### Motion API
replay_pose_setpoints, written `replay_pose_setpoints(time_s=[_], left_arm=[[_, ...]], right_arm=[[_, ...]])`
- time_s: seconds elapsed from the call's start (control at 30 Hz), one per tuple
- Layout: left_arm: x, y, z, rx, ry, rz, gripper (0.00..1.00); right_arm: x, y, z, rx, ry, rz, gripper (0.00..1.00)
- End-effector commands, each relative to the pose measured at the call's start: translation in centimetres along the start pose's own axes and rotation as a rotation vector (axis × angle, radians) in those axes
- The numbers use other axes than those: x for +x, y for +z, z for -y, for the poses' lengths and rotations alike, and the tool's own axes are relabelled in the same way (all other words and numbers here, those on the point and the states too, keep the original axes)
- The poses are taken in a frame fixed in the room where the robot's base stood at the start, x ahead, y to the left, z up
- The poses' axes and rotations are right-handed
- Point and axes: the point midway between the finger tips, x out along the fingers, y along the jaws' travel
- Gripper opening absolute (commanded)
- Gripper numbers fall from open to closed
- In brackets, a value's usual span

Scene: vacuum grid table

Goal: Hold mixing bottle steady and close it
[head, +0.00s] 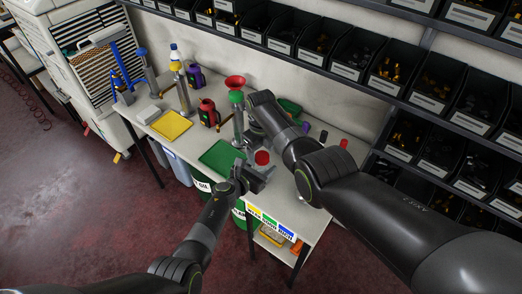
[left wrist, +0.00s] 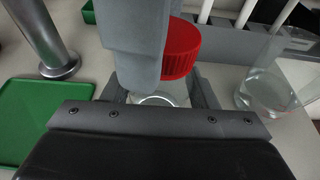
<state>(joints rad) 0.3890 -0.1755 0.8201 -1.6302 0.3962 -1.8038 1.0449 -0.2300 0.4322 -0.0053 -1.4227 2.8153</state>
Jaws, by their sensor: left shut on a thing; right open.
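The mixing bottle is a clear jar (left wrist: 160,96) with a ribbed red lid (left wrist: 182,48) on top; I cannot tell how tight the lid sits. My left gripper (left wrist: 162,98) is shut on the jar, a finger on each side. In the head view the red lid (head: 262,157) shows just above my left gripper (head: 256,174). My right gripper (head: 250,137) is just behind the lid and open, partly hidden by its wrist. A grey block in the left wrist view hangs in front of the lid and hides its left part.
A glass with clear liquid (left wrist: 268,92) stands right of the jar. A yellow tray (head: 171,125) is farther left. Bin shelves (head: 340,50) line the back.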

Motion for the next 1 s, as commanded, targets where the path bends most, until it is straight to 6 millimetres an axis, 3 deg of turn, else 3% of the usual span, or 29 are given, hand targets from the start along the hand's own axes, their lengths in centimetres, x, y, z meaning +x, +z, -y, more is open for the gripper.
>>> replay_pose_setpoints(time_s=[0.43,0.73,0.8,1.0], left_arm=[[0.0,-0.1,0.0,0.0,0.001,-0.001,0.0],[0.0,0.0,0.0,0.0,0.001,-0.001,0.0],[0.0,0.0,0.0,0.0,0.001,-0.001,0.0],[0.0,0.0,-0.1,0.0,0.001,0.0,0.0]], right_arm=[[-4.2,0.0,-0.1,0.0,0.001,0.001,0.64],[-4.5,0.0,-0.1,-0.001,0.001,-0.002,0.64],[-4.5,0.0,-0.1,-0.003,0.001,-0.001,0.55],[-4.5,0.0,-0.1,-0.11,0.001,-0.001,0.55]])
